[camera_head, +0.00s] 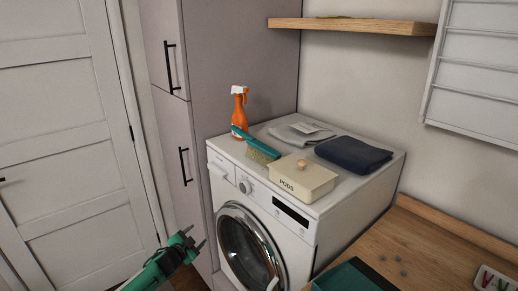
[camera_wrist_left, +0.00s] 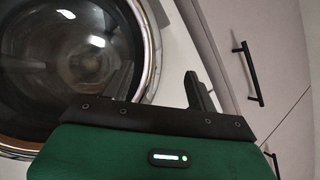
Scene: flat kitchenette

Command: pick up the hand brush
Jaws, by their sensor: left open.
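The hand brush (camera_head: 259,148) lies on top of the white washing machine (camera_head: 226,153), near its front left. Its teal handle points to the back left, and its pale bristles are toward the cream box. My left gripper (camera_head: 197,241) is open and empty, low and to the left of the machine's front, well below the brush. In the left wrist view my left gripper (camera_wrist_left: 160,85) faces the round machine door (camera_wrist_left: 80,65), with its fingers apart. The brush does not show in that view. My right gripper is not in view.
An orange spray bottle (camera_head: 239,108) stands behind the brush handle. A cream PODS box (camera_head: 303,180) is right of the bristles. A grey cloth (camera_head: 297,132) and a dark folded towel (camera_head: 353,154) lie behind. A tall cabinet (camera_head: 235,60) borders the machine's left side.

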